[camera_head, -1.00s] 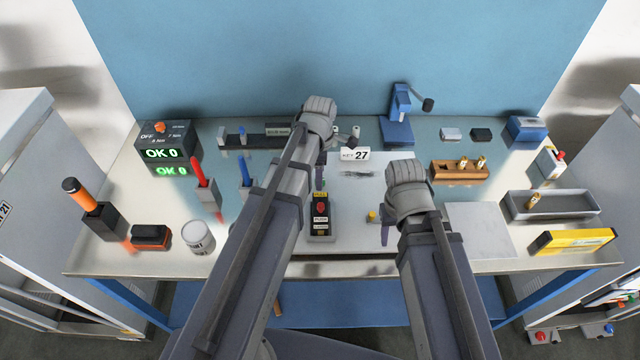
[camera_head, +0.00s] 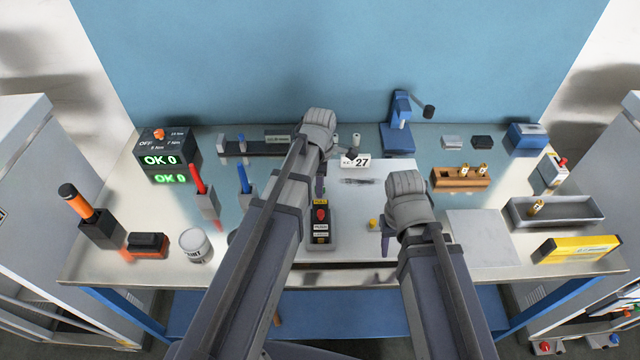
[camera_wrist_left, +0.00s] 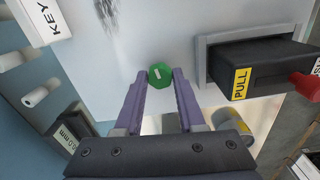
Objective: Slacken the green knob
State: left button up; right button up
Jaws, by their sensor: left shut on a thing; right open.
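The green knob (camera_wrist_left: 160,75) shows in the left wrist view, a round green cap with a pale mark on its top face. It stands on a pale panel between my left gripper's fingertips (camera_wrist_left: 159,78), which are shut on it. In the head view my left gripper (camera_head: 320,188) points down at the middle of the bench, and my own arm hides the knob there. My right gripper (camera_head: 387,243) is open and hangs over the bench to the right, near a small yellow piece (camera_head: 374,224).
A black unit (camera_head: 320,236) with a red button and yellow PULL label sits close to the knob; it also shows in the left wrist view (camera_wrist_left: 262,62). A wooden rack (camera_head: 460,184) and grey tray (camera_head: 572,222) lie to the right.

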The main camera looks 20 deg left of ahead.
pick_arm(q)
grip_shut()
jog(key=m, duration=1.5)
jog(key=shift+m, duration=2.5)
jog(key=shift+s, duration=0.1)
